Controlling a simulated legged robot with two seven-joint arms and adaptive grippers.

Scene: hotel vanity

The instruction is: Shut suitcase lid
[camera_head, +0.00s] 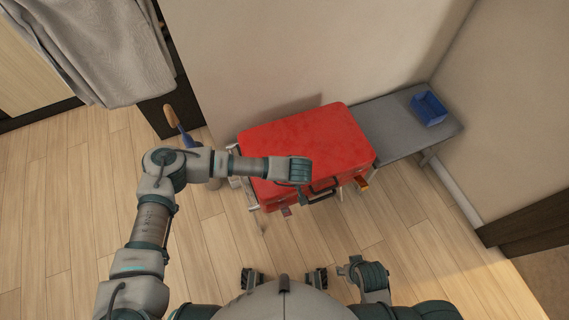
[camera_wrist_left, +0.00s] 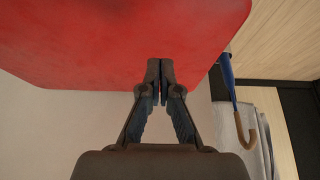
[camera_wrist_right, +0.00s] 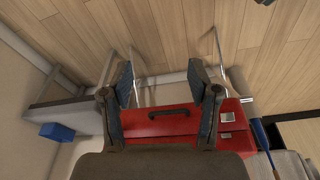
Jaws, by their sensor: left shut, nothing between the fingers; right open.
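The red suitcase (camera_head: 330,140) lies on a stand against the wall in the head view, its lid down over the base. I cannot tell whether the lid is fully flush. Its front, with a dark handle (camera_wrist_right: 175,112), shows in the right wrist view. My left gripper (camera_head: 303,194) is at the suitcase's front edge, by the handle. In the left wrist view its fingers (camera_wrist_left: 161,78) are shut and empty, in front of the red surface (camera_wrist_left: 110,40); contact is unclear. My right gripper (camera_wrist_right: 162,75) is open and empty, low in front of the suitcase.
A grey bench (camera_head: 385,125) with a blue tray (camera_head: 429,108) stands right of the suitcase. A blue umbrella with a wooden handle (camera_head: 171,115) and a hanging grey cloth (camera_head: 95,45) are at the left. The wooden floor in front is clear.

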